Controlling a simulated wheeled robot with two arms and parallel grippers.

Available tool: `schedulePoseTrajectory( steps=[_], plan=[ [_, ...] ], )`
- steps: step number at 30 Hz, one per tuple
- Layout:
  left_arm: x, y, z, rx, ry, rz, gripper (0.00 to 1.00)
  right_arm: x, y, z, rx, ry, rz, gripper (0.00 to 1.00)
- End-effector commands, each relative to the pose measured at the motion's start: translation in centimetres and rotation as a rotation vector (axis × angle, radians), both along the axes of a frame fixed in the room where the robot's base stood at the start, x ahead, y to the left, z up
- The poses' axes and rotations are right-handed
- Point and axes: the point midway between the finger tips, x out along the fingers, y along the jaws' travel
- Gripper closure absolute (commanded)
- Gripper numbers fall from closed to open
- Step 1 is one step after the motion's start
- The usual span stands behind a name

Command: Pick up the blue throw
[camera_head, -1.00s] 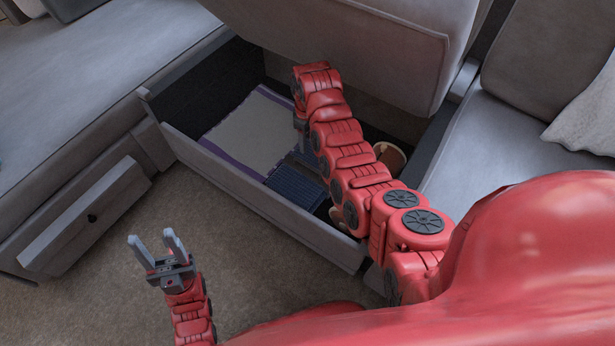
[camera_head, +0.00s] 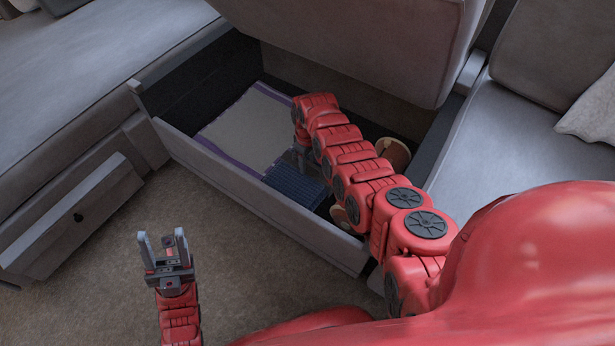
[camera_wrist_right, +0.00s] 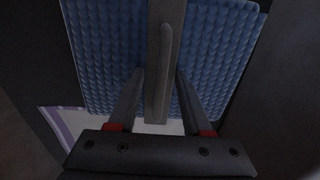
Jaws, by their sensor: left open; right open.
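The blue throw (camera_head: 294,187) lies folded inside the open storage box under the sofa seat, near the front wall. Its knitted surface (camera_wrist_right: 98,45) fills much of the right wrist view. My right gripper (camera_wrist_right: 160,75) is open above the throw, with a finger on each side of a grey bar. I cannot tell whether the fingers touch the throw. In the head view my right arm reaches into the box and hides part of the throw's far side. My left gripper (camera_head: 162,238) is open and empty above the carpet, outside the box.
The storage box's front wall (camera_head: 250,199) and raised seat lid (camera_head: 365,45) bound the space. A cream, purple-edged cloth (camera_head: 245,130) lies behind the throw. A brown rolled item (camera_head: 394,156) is at the right. An open drawer (camera_head: 75,225) stands at left.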

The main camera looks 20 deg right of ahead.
Motion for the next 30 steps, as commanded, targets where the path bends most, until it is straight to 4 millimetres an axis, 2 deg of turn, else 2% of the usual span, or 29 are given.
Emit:
schedulePoseTrajectory(
  steps=[4, 5, 12, 13, 30],
  plan=[
    [0.0, 0.0, 0.11, 0.0, 0.0, 0.0, 0.5, 0.01, 0.03, 0.13, 0.001, -0.001, 0.0, 0.51],
    [0.0, 0.0, 0.1, 0.0, 0.0, 0.0, 0.5, 0.01, 0.02, 0.13, 0.0, 0.0, 0.0, 0.54],
    [-0.01, 0.01, 0.1, 0.0, 0.0, 0.0, 0.5, -0.02, 0.02, 0.11, 0.0, 0.0, 0.0, 0.97],
    [0.0, 0.01, 0.1, -0.001, 0.0, 0.0, 0.5, -0.02, 0.02, 0.11, 0.0, 0.0, 0.0, 1.0],
    [0.0, 0.01, 0.09, -0.001, 0.0, 0.0, 0.5, -0.03, 0.02, 0.1, 0.0, 0.0, 0.0, 1.0]
  ],
)
